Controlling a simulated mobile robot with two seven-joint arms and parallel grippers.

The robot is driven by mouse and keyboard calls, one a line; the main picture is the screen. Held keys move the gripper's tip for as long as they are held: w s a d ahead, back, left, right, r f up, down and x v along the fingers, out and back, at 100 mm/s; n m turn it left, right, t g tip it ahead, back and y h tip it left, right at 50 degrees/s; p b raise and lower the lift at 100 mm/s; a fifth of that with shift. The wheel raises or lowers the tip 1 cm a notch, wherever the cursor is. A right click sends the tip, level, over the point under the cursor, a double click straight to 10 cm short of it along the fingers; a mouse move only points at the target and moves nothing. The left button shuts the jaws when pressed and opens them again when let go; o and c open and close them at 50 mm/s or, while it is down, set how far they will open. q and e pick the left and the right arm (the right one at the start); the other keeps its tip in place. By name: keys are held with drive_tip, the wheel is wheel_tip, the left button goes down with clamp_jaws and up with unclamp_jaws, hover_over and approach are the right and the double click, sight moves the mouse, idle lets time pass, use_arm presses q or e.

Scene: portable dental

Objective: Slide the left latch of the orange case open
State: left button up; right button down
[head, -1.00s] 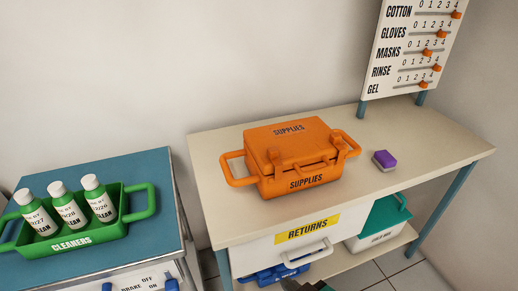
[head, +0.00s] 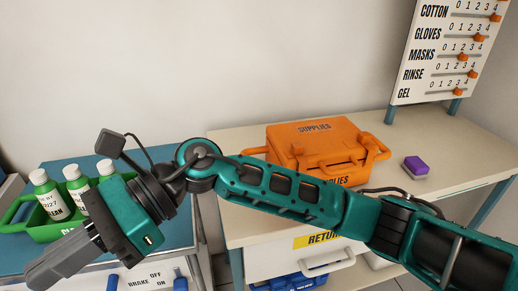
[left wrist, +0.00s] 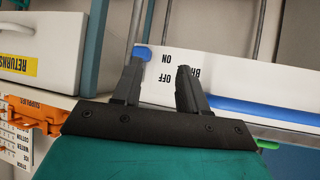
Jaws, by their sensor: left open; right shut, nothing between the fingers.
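The orange supplies case (head: 335,132) sits closed on the beige table. Its left latch (head: 298,152) shows on the front; whether it is slid open or shut is too small to tell. My right arm crosses in front of the case and hides part of its lower front. My right gripper (head: 42,274) is shut and empty at the lower left, in front of the blue cart, far from the case. The case (left wrist: 35,110) shows upside down at that view's left.
A slider board (head: 440,50) stands at the table's back right. A green caddy (head: 25,228) of bottles stands on the blue cart (head: 170,165). The white returns drawer (head: 300,262) is below the table top.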

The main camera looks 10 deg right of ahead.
drive_tip(key=w+d+f+n+t+h+b, duration=0.2)
drive_tip(key=w+d+f+n+t+h, duration=0.6)
drive_tip(key=d+h, duration=0.25)
use_arm(q)
drive_tip(key=shift+w+d+f+b, duration=0.45)
drive_tip(key=shift+d+f+b, duration=0.2)
drive_tip(key=shift+f, duration=0.2)
use_arm(e)
drive_tip(key=w+d+r+n+t+h, duration=0.2)
drive_tip(key=w+d+r+t+h, duration=0.3)
drive_tip(key=w+d+r+h, duration=0.4)
drive_tip(key=w+d+r, duration=0.1)
drive_tip(key=w+d, duration=0.2)
drive_tip(key=d, duration=0.1)
drive_tip(key=shift+w+d+r, duration=0.15)
drive_tip(key=shift+w+d, duration=0.15)
drive_tip(key=shift+w, duration=0.05)
